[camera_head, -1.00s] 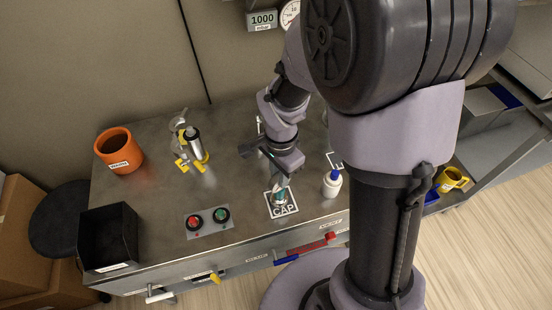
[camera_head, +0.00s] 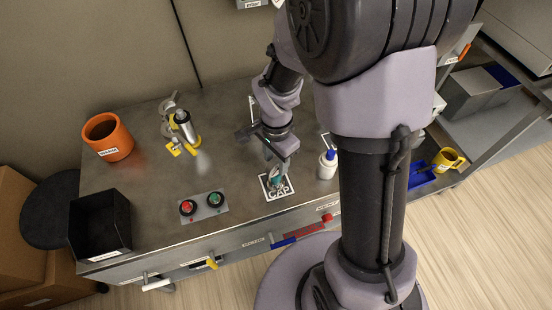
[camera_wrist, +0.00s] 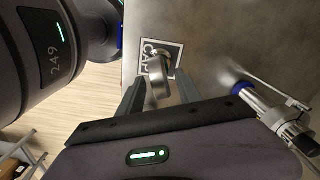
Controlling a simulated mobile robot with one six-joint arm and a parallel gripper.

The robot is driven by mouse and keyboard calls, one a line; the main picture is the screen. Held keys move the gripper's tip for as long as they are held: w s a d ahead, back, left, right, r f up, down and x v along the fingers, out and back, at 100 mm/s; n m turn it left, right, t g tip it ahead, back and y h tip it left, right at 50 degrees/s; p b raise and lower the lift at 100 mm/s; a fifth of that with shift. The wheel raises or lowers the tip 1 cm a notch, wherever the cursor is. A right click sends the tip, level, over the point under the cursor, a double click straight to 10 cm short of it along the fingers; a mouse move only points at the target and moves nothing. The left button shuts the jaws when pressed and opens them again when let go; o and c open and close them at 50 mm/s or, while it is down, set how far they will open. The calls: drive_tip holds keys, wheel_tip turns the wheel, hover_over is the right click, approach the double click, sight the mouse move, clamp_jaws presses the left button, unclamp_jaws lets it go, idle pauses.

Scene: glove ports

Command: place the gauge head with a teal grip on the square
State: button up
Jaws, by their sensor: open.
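The gauge head with a teal grip (camera_head: 277,178) is on the square marked CAP (camera_head: 289,191) near the bench's front edge. In the wrist view its rounded metallic part (camera_wrist: 158,91) is between my two fingers, over the CAP square (camera_wrist: 146,58). My gripper (camera_head: 276,167) reaches down over it. The fingers (camera_wrist: 158,94) are open, one on each side, and I cannot tell whether either touches it. Its lower end is partly hidden.
A red and green button panel (camera_head: 204,206) lies to the left. Bare bench lies between.

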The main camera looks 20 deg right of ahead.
wheel_tip(320, 180, up, 18)
drive_tip(key=s+n+t+p, duration=0.2)
drive_tip(key=p, duration=0.3)
drive_tip(key=s+a+r+n+t+y, duration=0.2)
drive_tip(key=s+a+r+n+t, duration=0.1)
drive_tip(key=s+r+n, duration=0.4)
drive_tip(key=s+a+r, duration=0.1)
drive_tip(key=s+r, duration=0.1)
drive_tip(key=s, duration=0.2)
drive_tip(key=shift+r+t, duration=0.2)
drive_tip(key=shift+t, duration=0.2)
drive_tip(key=shift+w, duration=0.1)
